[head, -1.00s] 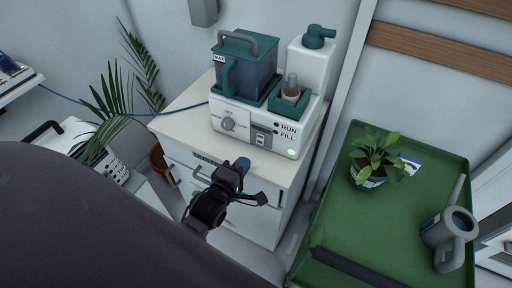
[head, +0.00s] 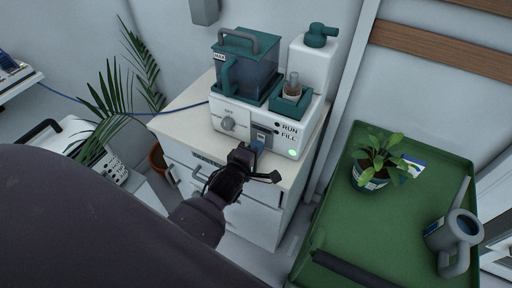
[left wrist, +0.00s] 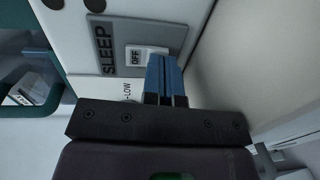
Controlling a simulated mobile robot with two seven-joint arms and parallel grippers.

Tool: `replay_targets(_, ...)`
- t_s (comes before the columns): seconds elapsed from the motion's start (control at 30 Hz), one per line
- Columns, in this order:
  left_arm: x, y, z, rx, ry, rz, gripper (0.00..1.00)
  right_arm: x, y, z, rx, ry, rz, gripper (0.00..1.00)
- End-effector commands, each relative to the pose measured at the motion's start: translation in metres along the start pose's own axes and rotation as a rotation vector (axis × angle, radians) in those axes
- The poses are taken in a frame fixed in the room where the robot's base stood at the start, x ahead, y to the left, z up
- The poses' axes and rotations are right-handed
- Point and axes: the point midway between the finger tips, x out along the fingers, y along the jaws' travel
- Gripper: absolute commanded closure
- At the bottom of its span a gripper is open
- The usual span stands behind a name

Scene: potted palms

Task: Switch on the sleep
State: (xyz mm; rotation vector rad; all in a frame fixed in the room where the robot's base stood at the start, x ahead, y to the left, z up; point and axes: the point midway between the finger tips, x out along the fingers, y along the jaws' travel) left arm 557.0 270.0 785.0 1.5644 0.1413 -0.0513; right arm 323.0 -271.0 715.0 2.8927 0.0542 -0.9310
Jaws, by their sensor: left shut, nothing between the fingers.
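The white and teal machine (head: 222,108) stands on a white cabinet. Its grey switch plate (head: 262,130) is on the front face, partly behind my gripper. In the left wrist view the plate reads SLEEP (left wrist: 103,46), and its white rocker switch (left wrist: 138,57) shows OFF. My left gripper (head: 257,146) is shut and empty in front of the plate. In the left wrist view its blue fingertips (left wrist: 165,72) overlap the rocker's edge and hide part of it. I cannot tell whether they touch it. My right gripper is not in view.
A grey knob (head: 228,123) sits left of the plate. A light (head: 293,154) glows green near FILL. The white cabinet top (head: 180,124) is clear at the left. A green tray (head: 375,225) with a potted plant (head: 372,165) and a grey watering can (head: 452,232) is at the right.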

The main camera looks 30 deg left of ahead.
Motion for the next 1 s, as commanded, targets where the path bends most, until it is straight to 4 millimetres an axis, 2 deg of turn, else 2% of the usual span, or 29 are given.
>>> replay_targets(0.2, 0.004, 0.001, 0.0, -0.001, 0.0, 0.003, 1.0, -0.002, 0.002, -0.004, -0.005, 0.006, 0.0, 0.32)
replay_targets(0.53, -0.002, 0.0, 0.0, 0.001, 0.0, 0.002, 1.0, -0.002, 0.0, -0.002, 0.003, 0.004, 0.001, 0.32)
replay_targets(0.67, -0.016, 0.0, 0.0, 0.0, 0.0, 0.001, 1.0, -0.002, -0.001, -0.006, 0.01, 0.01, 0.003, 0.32)
replay_targets(1.0, -0.071, 0.0, 0.0, -0.001, 0.0, 0.0, 1.0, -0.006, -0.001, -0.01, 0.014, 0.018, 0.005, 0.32)
